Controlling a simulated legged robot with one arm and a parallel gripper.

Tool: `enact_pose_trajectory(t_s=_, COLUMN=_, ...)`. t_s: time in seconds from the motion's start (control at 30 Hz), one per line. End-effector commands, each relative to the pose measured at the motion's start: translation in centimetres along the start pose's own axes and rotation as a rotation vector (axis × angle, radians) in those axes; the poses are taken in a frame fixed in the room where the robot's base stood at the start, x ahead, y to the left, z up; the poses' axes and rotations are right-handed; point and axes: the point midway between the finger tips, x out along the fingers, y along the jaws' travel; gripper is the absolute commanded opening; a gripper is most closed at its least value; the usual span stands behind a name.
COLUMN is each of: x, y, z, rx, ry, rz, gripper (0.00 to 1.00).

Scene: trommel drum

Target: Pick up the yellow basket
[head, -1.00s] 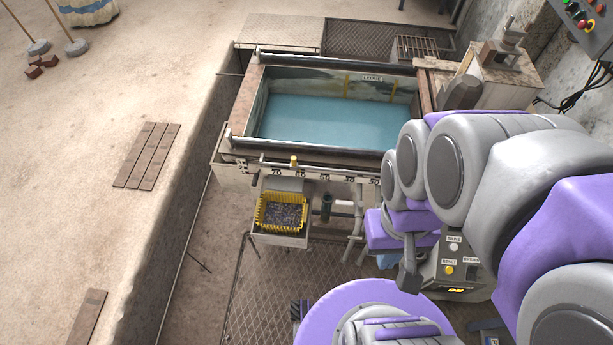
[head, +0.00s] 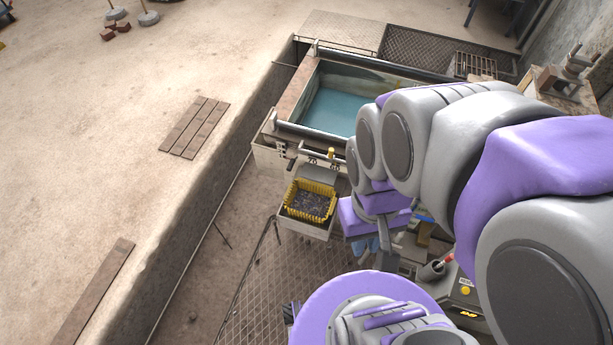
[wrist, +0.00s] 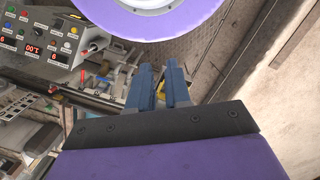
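The yellow basket (head: 325,188) sits in a pale box at the front of the water tank in the head view. It is filled with small dark pieces. My gripper (head: 364,246) hangs just right of and below the basket, apart from it, mostly hidden under my wrist. In the wrist view my gripper's two blue fingers (wrist: 159,84) stand apart with a narrow empty gap between them.
The water tank (head: 287,128) stands behind the basket, with a yellow-topped knob (head: 331,153) on its front rail. A control panel (wrist: 60,35) and clutter lie at the left of the wrist view. Grating floor (head: 262,285) lies in front, and a concrete ledge (head: 185,225) runs along the left.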

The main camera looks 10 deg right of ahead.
Motion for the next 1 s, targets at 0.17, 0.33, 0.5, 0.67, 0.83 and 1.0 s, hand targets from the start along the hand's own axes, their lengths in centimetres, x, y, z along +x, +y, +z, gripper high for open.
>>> enact_pose_trajectory(t_s=0.17, x=-0.2, y=0.0, z=-4.5, rx=-0.066, ry=0.010, rz=0.008, gripper=0.34)
enact_pose_trajectory(t_s=0.33, x=0.5, y=0.0, z=-9.8, rx=-0.148, ry=0.022, rz=0.018, gripper=0.34)
enact_pose_trajectory(t_s=0.5, x=1.7, y=-0.1, z=-15.1, rx=-0.229, ry=0.038, rz=0.027, gripper=0.34)
enact_pose_trajectory(t_s=0.67, x=3.6, y=-0.4, z=-20.0, rx=-0.306, ry=0.053, rz=0.036, gripper=0.34)
enact_pose_trajectory(t_s=0.83, x=6.3, y=-0.7, z=-24.9, rx=-0.387, ry=0.066, rz=0.044, gripper=0.34)
enact_pose_trajectory(t_s=1.0, x=9.7, y=-1.1, z=-29.3, rx=-0.468, ry=0.081, rz=0.053, gripper=0.34)
